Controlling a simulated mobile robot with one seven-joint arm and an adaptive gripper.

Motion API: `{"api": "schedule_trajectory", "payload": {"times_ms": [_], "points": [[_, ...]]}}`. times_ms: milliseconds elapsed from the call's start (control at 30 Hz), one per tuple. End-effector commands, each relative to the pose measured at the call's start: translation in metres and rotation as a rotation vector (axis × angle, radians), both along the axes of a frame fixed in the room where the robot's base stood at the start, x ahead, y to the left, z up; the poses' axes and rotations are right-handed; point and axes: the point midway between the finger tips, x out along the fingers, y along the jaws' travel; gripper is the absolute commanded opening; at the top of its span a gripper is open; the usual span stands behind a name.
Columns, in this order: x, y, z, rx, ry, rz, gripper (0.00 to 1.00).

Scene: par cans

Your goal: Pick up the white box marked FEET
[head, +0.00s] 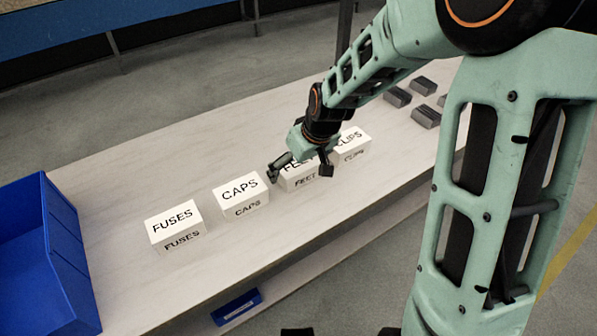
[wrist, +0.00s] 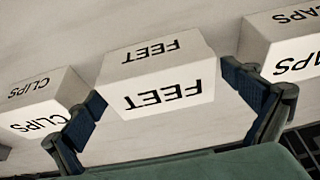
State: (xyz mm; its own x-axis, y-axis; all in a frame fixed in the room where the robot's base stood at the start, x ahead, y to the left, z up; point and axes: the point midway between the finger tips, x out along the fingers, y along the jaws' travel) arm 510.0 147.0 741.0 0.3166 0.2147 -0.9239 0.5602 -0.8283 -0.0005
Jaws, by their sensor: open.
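The white box marked FEET (head: 299,180) stands on the bench between the CAPS and CLIPS boxes. In the head view my gripper (head: 300,172) is over it and hides part of its top lettering. In the wrist view the FEET box (wrist: 158,70) shows whole, with its lettering upside down. My gripper (wrist: 168,100) is open, with one finger on each side of the box. The left finger is near the CLIPS box and the right finger is near the CAPS box. I cannot tell whether either finger touches the FEET box.
The CAPS box (head: 240,195) and FUSES box (head: 175,227) stand to the left, the CLIPS box (head: 352,147) close on the right. Several dark blocks (head: 426,117) lie at the bench's far right. A blue bin (head: 62,250) is at the left end.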

Motion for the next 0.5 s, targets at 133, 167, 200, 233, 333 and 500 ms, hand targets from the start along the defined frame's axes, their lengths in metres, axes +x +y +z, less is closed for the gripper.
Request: {"api": "schedule_trajectory", "payload": {"times_ms": [133, 167, 200, 233, 333, 500], "points": [[0.0006, -0.0001, 0.0, -0.001, -0.001, 0.0, 1.0], [0.0005, -0.0001, -0.0001, -0.001, -0.001, 0.0, 1.0], [0.0004, -0.0001, 0.0, -0.001, -0.001, 0.0, 1.0], [0.0004, -0.0001, 0.0, -0.001, -0.001, 0.0, 0.97], [0.0003, -0.0001, 0.0001, -0.001, -0.001, 0.0, 0.86], [0.0002, -0.0001, 0.0, 0.0, 0.0, 0.0, 0.67]]}}
